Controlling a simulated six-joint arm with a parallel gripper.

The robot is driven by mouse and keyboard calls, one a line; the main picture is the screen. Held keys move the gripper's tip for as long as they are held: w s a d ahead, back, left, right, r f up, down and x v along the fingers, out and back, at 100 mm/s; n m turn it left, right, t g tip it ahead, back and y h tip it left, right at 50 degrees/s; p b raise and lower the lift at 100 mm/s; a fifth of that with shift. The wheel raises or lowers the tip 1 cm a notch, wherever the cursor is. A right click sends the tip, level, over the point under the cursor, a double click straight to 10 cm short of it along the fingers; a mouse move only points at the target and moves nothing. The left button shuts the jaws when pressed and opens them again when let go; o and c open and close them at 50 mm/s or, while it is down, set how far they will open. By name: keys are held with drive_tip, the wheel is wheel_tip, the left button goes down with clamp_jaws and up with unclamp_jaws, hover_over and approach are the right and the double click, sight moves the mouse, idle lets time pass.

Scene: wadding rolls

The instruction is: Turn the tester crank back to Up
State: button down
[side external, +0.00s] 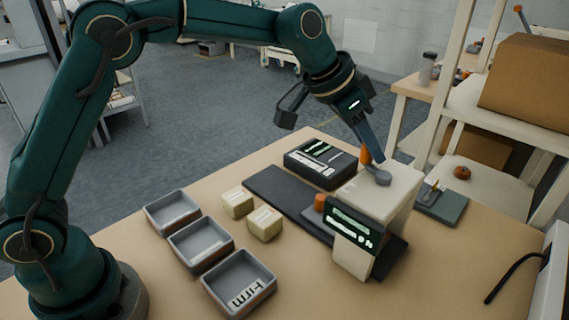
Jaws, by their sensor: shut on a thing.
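The tester (392,205) is a cream stand with a lit green-and-white display (352,226) on its front, standing on a dark mat. Its crank has a grey hub (381,178) on the top and an orange handle (365,156) that points up. My gripper (370,150) reaches down from above and is shut on the orange handle, partly hiding it. A small orange-brown part (319,202) shows beside the display, at the tester's left side. I cannot read the display text or any crank marking.
Three grey trays (201,244) stand in a row at left; the front one reads "Firm". Two cream wadding rolls (238,202) sit beside them. A black device (320,163) stands behind the dark mat (275,190). A shelf (447,112) rises close at the right.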

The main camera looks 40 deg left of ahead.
drive_tip(key=shift+s, duration=0.1)
drive_tip(key=shift+s+f, duration=0.1)
drive_tip(key=shift+s, duration=1.2)
drive_tip(key=shift+s+d, duration=0.8)
drive_tip(key=shift+s, duration=0.25)
drive_tip(key=shift+s+d, duration=0.2)
drive_tip(key=shift+d, duration=0.45)
drive_tip(key=shift+s+d, duration=0.2)
drive_tip(key=shift+d, duration=0.45)
drive_tip(key=c, duration=0.7)
unclamp_jaws()
